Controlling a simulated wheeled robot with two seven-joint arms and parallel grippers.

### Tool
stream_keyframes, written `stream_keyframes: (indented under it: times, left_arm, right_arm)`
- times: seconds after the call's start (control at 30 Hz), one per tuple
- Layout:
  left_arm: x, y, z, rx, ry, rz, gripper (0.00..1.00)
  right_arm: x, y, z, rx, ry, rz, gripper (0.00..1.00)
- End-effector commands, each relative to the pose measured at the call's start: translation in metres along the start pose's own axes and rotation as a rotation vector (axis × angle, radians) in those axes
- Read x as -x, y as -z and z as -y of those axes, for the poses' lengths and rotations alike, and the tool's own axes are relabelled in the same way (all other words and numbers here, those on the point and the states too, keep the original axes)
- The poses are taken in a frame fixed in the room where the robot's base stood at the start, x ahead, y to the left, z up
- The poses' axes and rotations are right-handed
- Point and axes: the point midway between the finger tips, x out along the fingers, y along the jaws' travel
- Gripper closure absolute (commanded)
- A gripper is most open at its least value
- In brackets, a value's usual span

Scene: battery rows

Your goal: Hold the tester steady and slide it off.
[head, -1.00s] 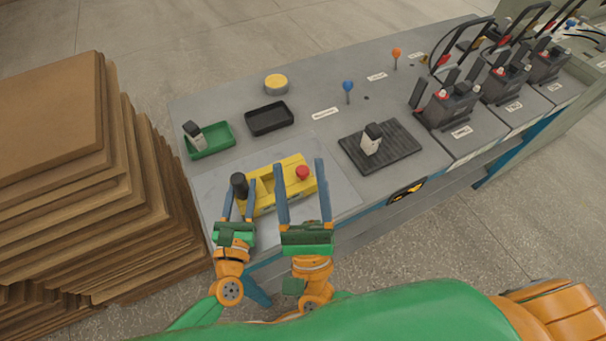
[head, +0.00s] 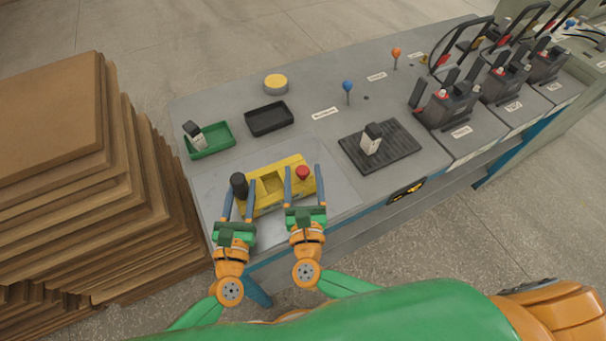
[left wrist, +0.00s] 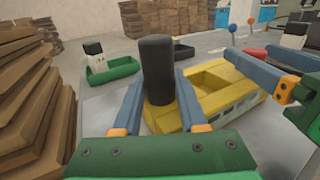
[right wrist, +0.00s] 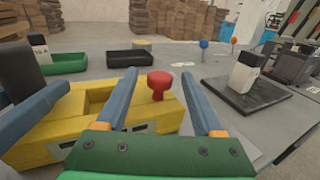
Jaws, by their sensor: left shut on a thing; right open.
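The yellow tester (head: 268,184) lies on a light grey plate near the table's front left. A black upright grip (head: 239,186) stands at its left end and a red knob (head: 303,173) at its right end. My left gripper (head: 238,202) is shut on the black grip, which stands between its fingers in the left wrist view (left wrist: 158,75). My right gripper (head: 303,183) is open at the right end, with its fingers to either side of the red knob. In the right wrist view the red knob (right wrist: 160,86) is between the fingers without visible contact. The tester's open pocket (right wrist: 98,100) looks empty.
A green tray (head: 211,143) with a white and black block (head: 194,134), an empty black tray (head: 269,118) and a yellow disc (head: 276,84) stand behind. A dark ribbed mat (head: 400,150) bears another block (head: 371,139) at right. Stacked brown boards (head: 60,130) rise left of the table.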

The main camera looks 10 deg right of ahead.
Motion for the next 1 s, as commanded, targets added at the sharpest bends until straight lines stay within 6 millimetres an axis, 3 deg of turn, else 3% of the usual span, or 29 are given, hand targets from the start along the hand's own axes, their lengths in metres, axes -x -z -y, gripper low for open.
stream_keyframes:
  times: [0.17,0.4,1.0]
  left_arm:
    - [0.0,0.0003,-0.0001,0.0,0.0,-0.001,1.0]
    - [0.0,0.0002,-0.0002,0.0,0.0,0.0,1.0]
    - [-0.0001,0.0001,-0.0004,-0.001,-0.001,0.0,1.0]
  right_arm:
    - [0.0002,0.0001,0.0,0.0,0.0,0.0,0.34]
    - [0.0004,0.0,0.0001,0.001,0.0,0.001,0.98]
    - [0.0004,-0.0001,0.0002,0.002,0.0,0.001,1.0]
